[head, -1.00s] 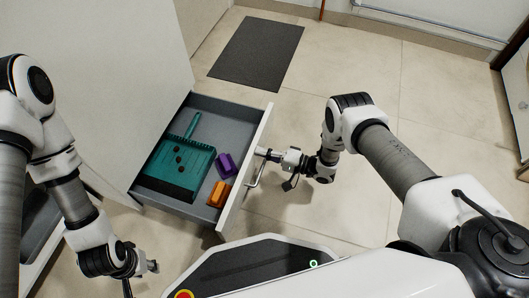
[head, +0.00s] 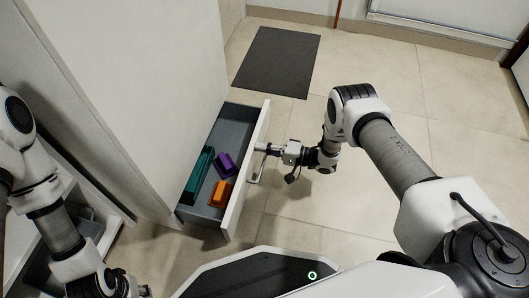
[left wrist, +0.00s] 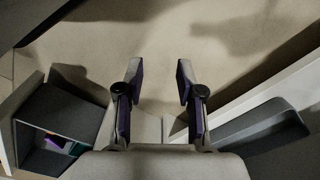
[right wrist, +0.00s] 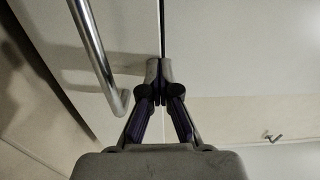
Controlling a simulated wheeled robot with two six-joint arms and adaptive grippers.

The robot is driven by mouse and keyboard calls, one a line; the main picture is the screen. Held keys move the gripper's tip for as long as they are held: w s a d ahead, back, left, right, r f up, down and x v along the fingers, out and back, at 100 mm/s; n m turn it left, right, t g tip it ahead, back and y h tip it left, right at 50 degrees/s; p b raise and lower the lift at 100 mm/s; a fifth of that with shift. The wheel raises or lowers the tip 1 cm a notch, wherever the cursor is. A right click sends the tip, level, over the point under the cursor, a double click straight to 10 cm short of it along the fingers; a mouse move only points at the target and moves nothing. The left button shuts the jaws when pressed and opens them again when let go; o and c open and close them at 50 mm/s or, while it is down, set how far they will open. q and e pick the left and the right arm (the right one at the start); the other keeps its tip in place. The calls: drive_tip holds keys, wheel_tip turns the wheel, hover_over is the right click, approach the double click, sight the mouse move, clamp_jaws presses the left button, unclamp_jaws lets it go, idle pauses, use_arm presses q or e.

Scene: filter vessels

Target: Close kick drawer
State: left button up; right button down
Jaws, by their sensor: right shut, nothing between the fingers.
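The kick drawer (head: 247,183) is pulled partly out of the pale cabinet, low over the floor. A teal dustpan (head: 198,178), a purple block (head: 225,163) and an orange block (head: 220,193) lie in it; the cabinet hides part of the dustpan. A metal bar handle (head: 258,172) is on its white front; a bar handle also shows in the right wrist view (right wrist: 97,55). My right gripper (head: 262,148) is shut and empty, its tips at the drawer front, beside the handle. My left gripper (left wrist: 160,82) is open and empty, low at the left.
A dark mat (head: 276,62) lies on the tiled floor behind the drawer. The tall cabinet side (head: 130,90) stands at the left. Another grey open compartment (head: 85,222) is at the lower left, near my left arm. The floor to the right of my right gripper is clear.

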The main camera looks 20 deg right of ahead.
drive_tip(key=b+x, duration=0.4)
drive_tip(key=x, duration=0.7)
drive_tip(key=shift+a, duration=0.25)
drive_tip(key=shift+w+d, duration=0.1)
